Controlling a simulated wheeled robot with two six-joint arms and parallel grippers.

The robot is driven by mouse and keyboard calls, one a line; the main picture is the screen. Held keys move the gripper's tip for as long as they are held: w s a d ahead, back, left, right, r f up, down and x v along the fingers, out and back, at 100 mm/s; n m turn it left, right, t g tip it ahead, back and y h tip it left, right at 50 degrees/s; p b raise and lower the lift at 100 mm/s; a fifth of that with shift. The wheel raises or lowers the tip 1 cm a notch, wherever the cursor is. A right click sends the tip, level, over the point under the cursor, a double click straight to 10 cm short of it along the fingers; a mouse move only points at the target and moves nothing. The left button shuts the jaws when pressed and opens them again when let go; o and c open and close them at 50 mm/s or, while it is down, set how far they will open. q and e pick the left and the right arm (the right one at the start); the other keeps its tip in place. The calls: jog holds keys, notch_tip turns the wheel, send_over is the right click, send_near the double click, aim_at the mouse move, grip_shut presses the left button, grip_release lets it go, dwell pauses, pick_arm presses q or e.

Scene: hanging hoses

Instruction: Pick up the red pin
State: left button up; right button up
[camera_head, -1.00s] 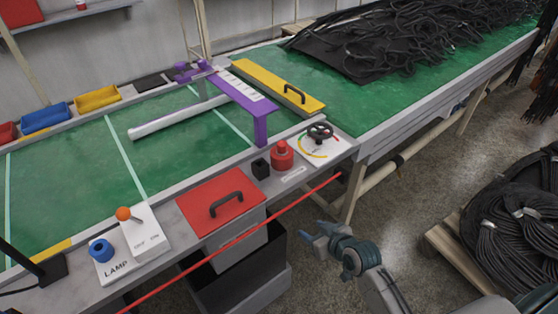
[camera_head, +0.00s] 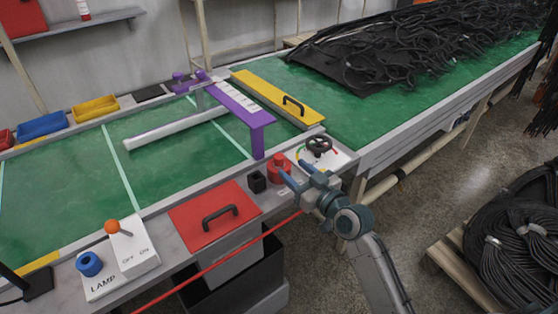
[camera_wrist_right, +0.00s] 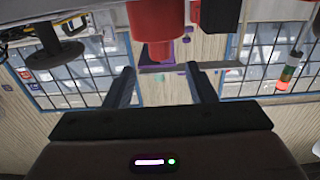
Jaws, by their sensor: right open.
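The red pin (camera_head: 278,167), a short red cylinder with a narrower top, stands on the grey table edge between a small black block and a dial with a black handwheel. My right gripper (camera_head: 297,173) is open and empty just to the right of the pin, its fingers pointing towards it. In the right wrist view the pin (camera_wrist_right: 157,28) is at the top centre, ahead of and between the two spread fingers (camera_wrist_right: 162,86). Whether a finger touches it cannot be told. My left gripper is not in view.
The black block (camera_head: 257,182) stands left of the pin, and the handwheel (camera_head: 319,146) stands right and behind. A purple bracket (camera_head: 258,138) rises behind. A red lid with handle (camera_head: 190,212) lies to the left. A red bar (camera_head: 235,257) runs along the table front.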

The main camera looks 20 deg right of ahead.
aim_at(282, 161)
jog(key=x, duration=0.2)
jog(key=shift+w, duration=0.3)
jog(key=p+x, duration=0.1)
jog(key=x, duration=0.4)
jog(key=shift+s+a+f, duration=0.1)
jog(key=shift+f, duration=0.1)
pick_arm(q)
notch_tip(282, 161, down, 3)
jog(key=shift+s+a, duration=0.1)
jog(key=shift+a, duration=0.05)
pick_arm(e)
jog(key=c, duration=1.1)
